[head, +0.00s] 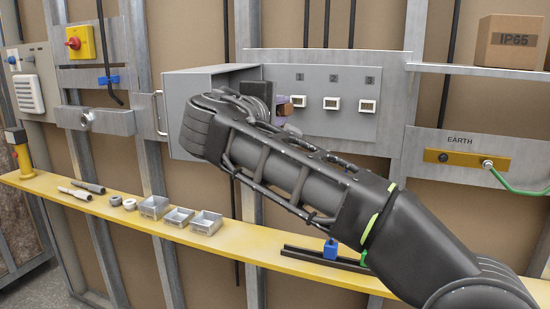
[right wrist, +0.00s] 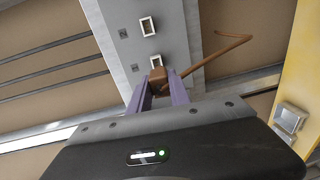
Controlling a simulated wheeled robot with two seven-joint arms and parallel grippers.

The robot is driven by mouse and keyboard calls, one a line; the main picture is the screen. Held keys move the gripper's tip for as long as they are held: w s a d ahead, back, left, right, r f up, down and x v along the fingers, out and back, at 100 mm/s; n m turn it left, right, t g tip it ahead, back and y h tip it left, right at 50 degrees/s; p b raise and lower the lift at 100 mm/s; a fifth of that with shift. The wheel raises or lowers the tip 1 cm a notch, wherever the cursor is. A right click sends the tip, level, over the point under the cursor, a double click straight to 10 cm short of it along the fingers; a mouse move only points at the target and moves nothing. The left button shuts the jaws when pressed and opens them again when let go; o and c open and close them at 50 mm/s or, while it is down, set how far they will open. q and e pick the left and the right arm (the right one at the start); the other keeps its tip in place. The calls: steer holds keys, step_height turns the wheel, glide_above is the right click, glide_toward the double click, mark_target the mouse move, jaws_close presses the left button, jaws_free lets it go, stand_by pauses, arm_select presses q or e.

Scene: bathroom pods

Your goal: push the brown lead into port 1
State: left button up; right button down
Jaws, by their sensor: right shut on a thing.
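My right gripper (right wrist: 159,88) is shut on the brown lead's plug (right wrist: 158,77), held between its purple fingers. In the head view my forearm hides most of this gripper (head: 281,114), and the brown plug (head: 283,100) shows just left of port 1 (head: 299,101). The brown lead (right wrist: 218,52) trails off to the right in the right wrist view. There the plug overlaps the near edge of a white-framed port (right wrist: 156,60), apparently port 1. The plug looks outside the port; the gap in depth cannot be told. My left gripper is not in view.
Ports 2 (head: 331,103) and 3 (head: 367,106) are on the same grey panel (head: 340,122). An open grey cabinet door (head: 185,105) stands left of my gripper. A yellow shelf (head: 140,220) with small trays (head: 207,223) runs below. A green cable (head: 512,184) is at right.

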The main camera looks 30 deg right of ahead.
mark_target(288, 107)
steer(key=shift+w+f+t+h, duration=0.25)
steer(key=shift+w+t+h, duration=0.05)
steer(key=shift+w+h, duration=0.1)
steer(key=shift+s, duration=0.15)
steer(key=p+x, duration=0.1)
steer(key=x, duration=0.4)
steer(key=shift+w+d, duration=0.2)
steer(key=shift+d, duration=0.15)
stand_by(1.8)
steer(key=shift+p+x, duration=0.45)
steer(key=shift+x, duration=0.85)
